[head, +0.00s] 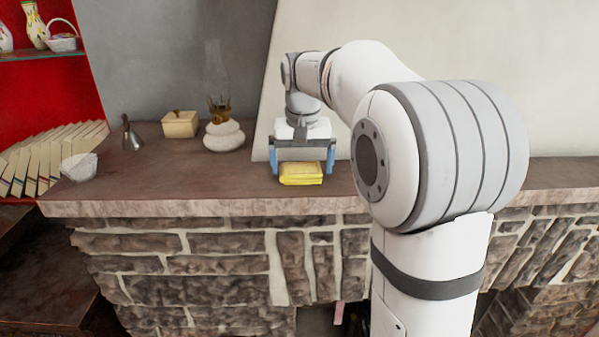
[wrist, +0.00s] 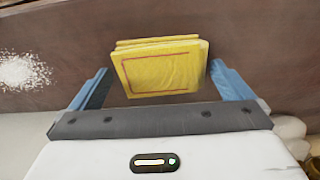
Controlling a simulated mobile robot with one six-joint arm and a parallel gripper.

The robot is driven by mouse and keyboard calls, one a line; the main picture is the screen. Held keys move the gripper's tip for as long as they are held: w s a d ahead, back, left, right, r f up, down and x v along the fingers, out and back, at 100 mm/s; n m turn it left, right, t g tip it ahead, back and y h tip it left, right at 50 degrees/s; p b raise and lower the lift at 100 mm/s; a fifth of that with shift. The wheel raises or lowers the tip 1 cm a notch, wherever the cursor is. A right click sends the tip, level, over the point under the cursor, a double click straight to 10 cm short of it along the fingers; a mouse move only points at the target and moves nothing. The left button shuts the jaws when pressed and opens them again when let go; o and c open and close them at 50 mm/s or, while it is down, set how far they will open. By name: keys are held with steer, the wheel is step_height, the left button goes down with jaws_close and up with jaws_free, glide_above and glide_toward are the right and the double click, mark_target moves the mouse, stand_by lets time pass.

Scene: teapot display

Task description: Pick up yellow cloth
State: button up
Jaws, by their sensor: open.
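The yellow cloth (head: 301,174) is a folded stack lying on the brown stone ledge, near its front edge. In the wrist view the yellow cloth (wrist: 160,70) shows a thin red line along its border. My gripper (head: 302,170) is open right over the cloth, with one blue finger on each side. In the wrist view my gripper (wrist: 160,80) has the cloth between its fingers, with a gap on both sides. I cannot tell exactly how high the fingertips are above the ledge.
The ledge (head: 200,190) ends in a front edge above a stone wall. To the left stand an oil lamp (head: 224,137), a small cream box (head: 180,124), a metal bell (head: 131,135) and a white lump (head: 79,167). A row of books (head: 45,158) is at far left.

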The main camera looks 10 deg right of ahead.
mark_target(302, 168)
steer(key=shift+c, duration=0.6)
steer(key=c, duration=0.9)
steer(key=shift+r, duration=0.15)
step_height(302, 168, up, 10)
steer(key=shift+f, duration=0.1)
